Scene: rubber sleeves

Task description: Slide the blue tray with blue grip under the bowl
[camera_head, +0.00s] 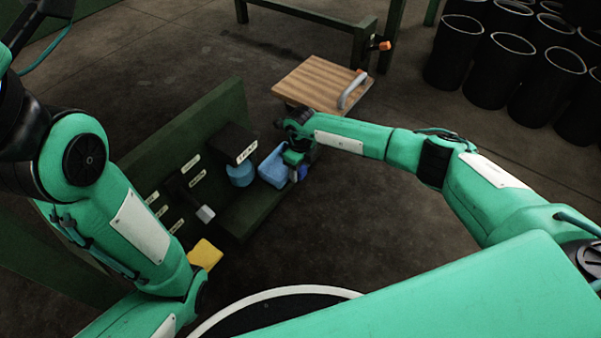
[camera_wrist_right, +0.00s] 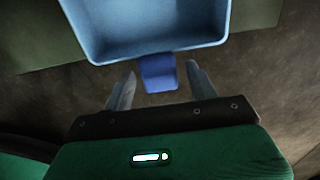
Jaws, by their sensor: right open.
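The blue tray (camera_head: 273,166) sits at the right end of the green bench in the head view. In the right wrist view the tray (camera_wrist_right: 150,47) fills the top, and its darker blue grip (camera_wrist_right: 158,73) points toward my right gripper (camera_wrist_right: 160,88). That gripper is open, with one finger on each side of the grip and visible gaps. It also shows in the head view (camera_head: 298,170), beside the tray's right side. A rounded blue thing (camera_head: 240,175), which looks like the bowl, is left of the tray below a dark labelled box. My left gripper is out of view.
The dark box (camera_head: 231,141) stands against the green back panel (camera_head: 170,140), which carries several white labels. A grey block (camera_head: 205,214) and a yellow piece (camera_head: 206,254) lie nearer. A wooden-topped stand (camera_head: 315,82) is behind my right arm. Black drums (camera_head: 497,70) stand back right.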

